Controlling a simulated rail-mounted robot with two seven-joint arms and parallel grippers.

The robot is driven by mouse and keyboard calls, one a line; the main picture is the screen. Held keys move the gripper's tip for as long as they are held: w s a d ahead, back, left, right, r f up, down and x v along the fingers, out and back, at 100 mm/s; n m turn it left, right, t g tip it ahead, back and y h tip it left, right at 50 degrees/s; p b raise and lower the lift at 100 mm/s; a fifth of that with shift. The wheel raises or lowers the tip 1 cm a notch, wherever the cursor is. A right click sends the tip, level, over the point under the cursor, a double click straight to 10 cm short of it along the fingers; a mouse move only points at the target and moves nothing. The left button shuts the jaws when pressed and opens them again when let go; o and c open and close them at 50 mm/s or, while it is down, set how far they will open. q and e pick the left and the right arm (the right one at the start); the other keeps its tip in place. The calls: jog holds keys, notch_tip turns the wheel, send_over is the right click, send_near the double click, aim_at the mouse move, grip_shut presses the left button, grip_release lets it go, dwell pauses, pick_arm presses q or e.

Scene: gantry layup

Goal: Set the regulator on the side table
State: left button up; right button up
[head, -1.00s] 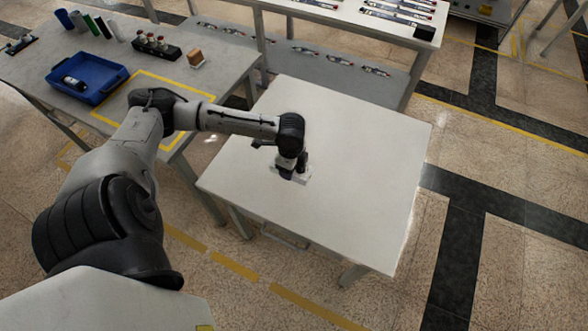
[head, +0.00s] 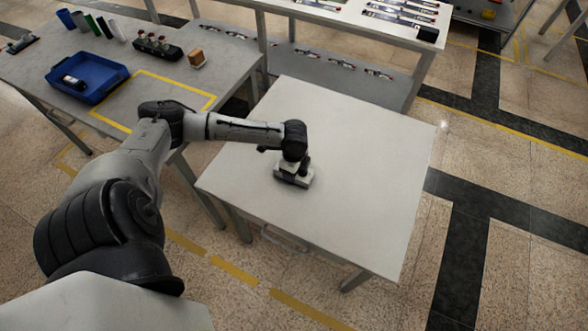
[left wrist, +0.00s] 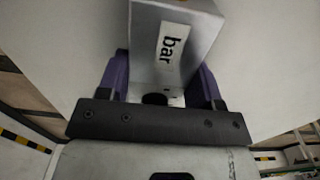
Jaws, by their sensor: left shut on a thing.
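The regulator (head: 295,180) is a small light block with a dark lower edge, low over the middle of the white side table (head: 355,150) in the head view. I cannot tell for sure whether its base touches the tabletop. My left gripper (head: 294,170) points down over it and is shut on it. In the left wrist view the regulator (left wrist: 178,45) is a pale box with the word "bar" on it, between the two purple fingers of my left gripper (left wrist: 163,80). The gripper hides part of it. My right gripper is not in view.
The tabletop around the regulator is clear. On the left, a grey bench (head: 40,70) carries a blue tray (head: 108,91) with a dark item, a dark rack (head: 158,48) and a brown block (head: 196,57). A shelved table (head: 340,25) stands behind.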

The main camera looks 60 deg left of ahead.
pick_arm(q)
jog(key=o, duration=1.1)
jog(key=shift+f, duration=0.1)
